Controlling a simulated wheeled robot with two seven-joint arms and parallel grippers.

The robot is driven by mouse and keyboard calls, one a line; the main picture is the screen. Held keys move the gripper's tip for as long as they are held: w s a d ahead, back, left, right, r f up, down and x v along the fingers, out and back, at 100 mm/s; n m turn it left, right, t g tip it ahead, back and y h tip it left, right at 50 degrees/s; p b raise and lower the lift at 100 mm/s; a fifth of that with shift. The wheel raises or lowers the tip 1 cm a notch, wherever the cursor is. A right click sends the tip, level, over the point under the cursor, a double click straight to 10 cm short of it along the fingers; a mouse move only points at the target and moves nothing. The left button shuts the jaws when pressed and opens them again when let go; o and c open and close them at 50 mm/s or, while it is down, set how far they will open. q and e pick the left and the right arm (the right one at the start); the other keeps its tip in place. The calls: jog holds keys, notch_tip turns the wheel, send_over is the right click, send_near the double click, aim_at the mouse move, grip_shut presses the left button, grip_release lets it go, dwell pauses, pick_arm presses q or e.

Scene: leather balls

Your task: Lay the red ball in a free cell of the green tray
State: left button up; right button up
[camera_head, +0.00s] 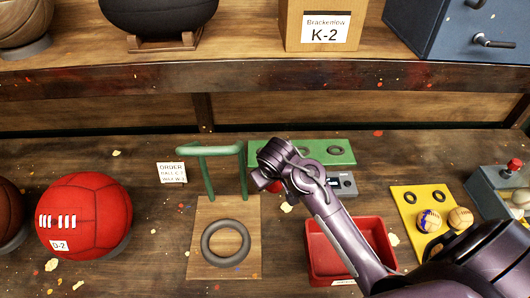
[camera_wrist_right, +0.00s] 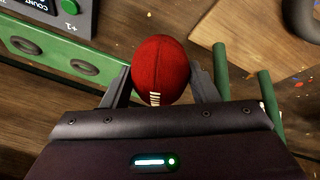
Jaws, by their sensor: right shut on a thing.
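My right gripper (camera_head: 266,180) is shut on a small red ball (camera_wrist_right: 160,65), oval with white lacing, held between the two fingers in the right wrist view. In the head view only a sliver of the ball (camera_head: 275,187) shows below the jaws. The green tray (camera_head: 319,150) lies at the back middle of the bench, just behind and right of the gripper. Its visible cells are dark rings and look empty; its left part is partly hidden by my gripper. In the wrist view the tray (camera_wrist_right: 54,56) is left of the ball. My left gripper is not in view.
A green bent-tube frame (camera_head: 209,151) stands on a wooden board with a dark ring (camera_head: 226,243), close left of the gripper. A red tray (camera_head: 380,238) lies under my arm. A yellow tray (camera_head: 405,215) holds two small balls. A large red ball (camera_head: 85,212) sits at left.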

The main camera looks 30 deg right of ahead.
jog(key=w+d+p, duration=0.1)
jog(key=w+d, duration=0.1)
jog(key=w, duration=0.3)
jog(key=w+d+p, duration=0.1)
jog(key=w+d, duration=0.1)
jog(key=w, duration=0.3)
jog(key=w+d+p, duration=0.1)
jog(key=w+d, duration=0.1)
jog(key=w, duration=0.3)
jog(key=shift+w+d+f, duration=0.1)
jog(key=shift+w+d, duration=0.05)
jog(key=shift+w, duration=0.15)
jog(key=shift+w+d, duration=0.35)
jog(key=shift+w, duration=0.4)
notch_tip(320, 180, down, 4)
jog(key=shift+r+p, duration=0.25)
jog(key=shift+p, duration=0.45)
jog(key=shift+s+f, duration=0.1)
jog(key=shift+a+f, duration=0.1)
jog(key=shift+f, duration=0.05)
jog(key=o, duration=1.1)
